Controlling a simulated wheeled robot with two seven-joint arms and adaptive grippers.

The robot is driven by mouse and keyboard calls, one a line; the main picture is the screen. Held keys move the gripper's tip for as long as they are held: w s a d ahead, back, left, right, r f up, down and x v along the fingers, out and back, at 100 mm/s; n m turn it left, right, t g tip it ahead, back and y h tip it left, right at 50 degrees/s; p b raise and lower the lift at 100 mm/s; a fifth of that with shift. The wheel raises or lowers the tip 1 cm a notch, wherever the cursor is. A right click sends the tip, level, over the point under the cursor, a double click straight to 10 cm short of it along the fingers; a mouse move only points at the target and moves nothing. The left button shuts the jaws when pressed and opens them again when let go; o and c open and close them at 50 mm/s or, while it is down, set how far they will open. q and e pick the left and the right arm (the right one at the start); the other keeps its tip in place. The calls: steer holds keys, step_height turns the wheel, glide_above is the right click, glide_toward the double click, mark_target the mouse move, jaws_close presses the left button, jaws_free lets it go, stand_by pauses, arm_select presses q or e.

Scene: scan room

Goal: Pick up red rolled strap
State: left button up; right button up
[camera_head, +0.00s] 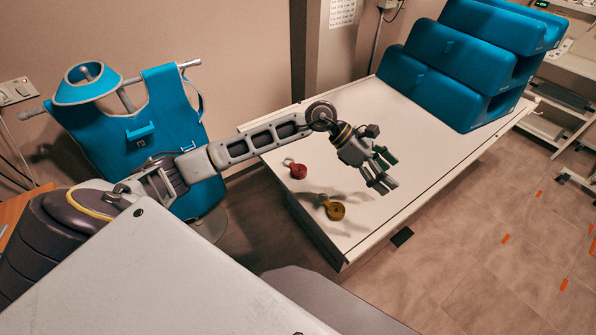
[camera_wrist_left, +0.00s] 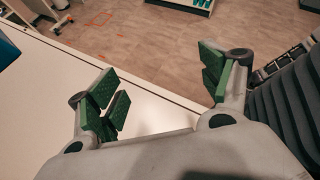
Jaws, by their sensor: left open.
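The red rolled strap (camera_head: 297,170) lies on the white table (camera_head: 415,120) near its left end, with a small pale metal end beside the roll. A yellow rolled strap (camera_head: 335,210) lies closer to the near edge. My left gripper (camera_head: 382,180) is above the table, to the right of both straps, and holds nothing. In the left wrist view, its green-padded fingers (camera_wrist_left: 165,95) are spread apart, with only table edge and floor beyond them. Neither strap shows in that view. My right gripper is not in view.
Blue foam cushions (camera_head: 465,65) are stacked at the table's far end. A blue vest and collar (camera_head: 140,125) hang on a stand at the left. The table between the gripper and the cushions is clear. Open floor (camera_head: 490,230) lies to the right.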

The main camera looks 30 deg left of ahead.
arm_select(q)
steer(key=w+a+f+m+y, duration=0.1)
steer(key=a+y, duration=0.4)
steer(key=a, duration=0.8)
steer(key=w+a+f+g+y, duration=0.1)
steer(key=a+y, duration=0.5)
steer(key=a, duration=0.8)
steer(key=shift+w+a+f+m+g+y, duration=0.25)
steer(key=shift+f+m+g+y, duration=0.05)
steer(key=shift+f+m, duration=0.1)
steer(key=shift+f, duration=0.1)
steer(key=p, duration=0.1)
glide_above(300, 170)
steer(key=shift+w+a+f, duration=0.1)
steer(key=shift+f, duration=2)
steer(key=shift+w+a+f, duration=0.1)
steer(key=shift+f, duration=1.95)
steer(key=shift+d+f, duration=0.1)
steer(key=shift+s+d+f+p, duration=0.1)
steer(key=shift+f+p, duration=0.2)
steer(key=shift+f, duration=0.15)
steer(key=shift+s+d+f+p, duration=0.1)
steer(key=shift+f+p, duration=0.15)
steer(key=shift+f, duration=0.15)
steer(key=shift+f+p, duration=0.4)
steer(key=shift+f, duration=1.25)
